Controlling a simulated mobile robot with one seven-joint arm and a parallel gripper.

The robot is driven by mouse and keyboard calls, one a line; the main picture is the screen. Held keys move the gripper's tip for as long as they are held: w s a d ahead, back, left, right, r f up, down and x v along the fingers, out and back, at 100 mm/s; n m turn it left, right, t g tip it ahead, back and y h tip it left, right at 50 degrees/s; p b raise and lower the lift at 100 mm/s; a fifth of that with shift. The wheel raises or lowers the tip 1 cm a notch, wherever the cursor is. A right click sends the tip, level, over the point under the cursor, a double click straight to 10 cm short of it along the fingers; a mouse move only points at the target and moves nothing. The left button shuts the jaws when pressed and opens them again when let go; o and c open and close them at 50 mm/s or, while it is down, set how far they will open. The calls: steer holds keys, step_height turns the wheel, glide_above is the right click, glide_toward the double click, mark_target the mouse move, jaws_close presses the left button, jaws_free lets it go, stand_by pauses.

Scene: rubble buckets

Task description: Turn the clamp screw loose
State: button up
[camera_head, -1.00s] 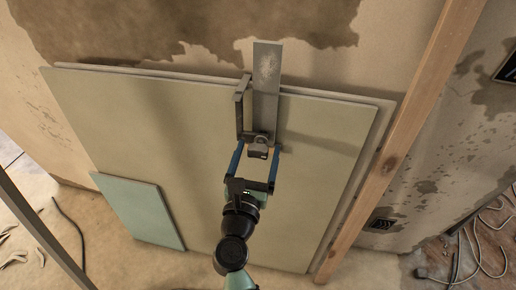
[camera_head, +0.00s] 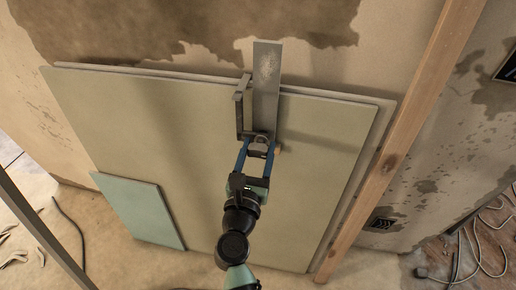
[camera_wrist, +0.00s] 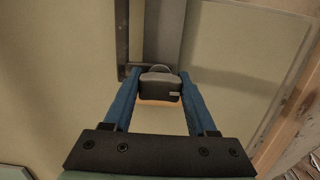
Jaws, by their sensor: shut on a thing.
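A grey metal clamp (camera_head: 239,107) hooks over the top edge of large pale green boards (camera_head: 180,150), against an upright grey metal strip (camera_head: 266,85). The clamp's dark screw head (camera_head: 257,149) sits at the clamp's lower end; it also shows in the wrist view (camera_wrist: 160,90) as a dark block with a rounded grey top. My gripper (camera_head: 257,146) has its blue fingers on both sides of the screw head, shut on it. In the wrist view, my gripper's fingertips (camera_wrist: 159,84) touch the head's left and right sides. The screw's thread is hidden.
A wooden post (camera_head: 385,170) leans at the right of the boards. A smaller teal board (camera_head: 140,210) leans at the lower left. Loose cables (camera_head: 475,245) lie on the floor at the right. The board face around my gripper is clear.

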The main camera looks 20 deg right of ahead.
steer(key=n+p, duration=0.3)
steer(key=n, duration=0.2)
steer(key=shift+r+y+p, duration=0.15)
steer(key=shift+y+p, duration=0.15)
steer(key=shift+p, duration=0.1)
steer(key=n+y+p, duration=0.1)
steer(key=n+p, duration=0.3)
steer(key=n, duration=0.2)
steer(key=shift+a, duration=0.1)
steer(key=n+p, duration=0.4)
steer(key=n, duration=0.2)
steer(key=shift+y+p, duration=0.4)
steer(key=shift+f+n+p, duration=0.15)
steer(key=shift+n+p, duration=0.45)
steer(key=shift+n, duration=0.4)
steer(key=shift+f+n+p, duration=0.15)
steer(key=shift+n+p, duration=0.45)
steer(key=shift+n, duration=0.4)
steer(key=shift+f+g, duration=0.1)
steer(key=shift+g, duration=0.2)
steer(key=o, duration=1.4)
steer(key=shift+c, duration=0.2)
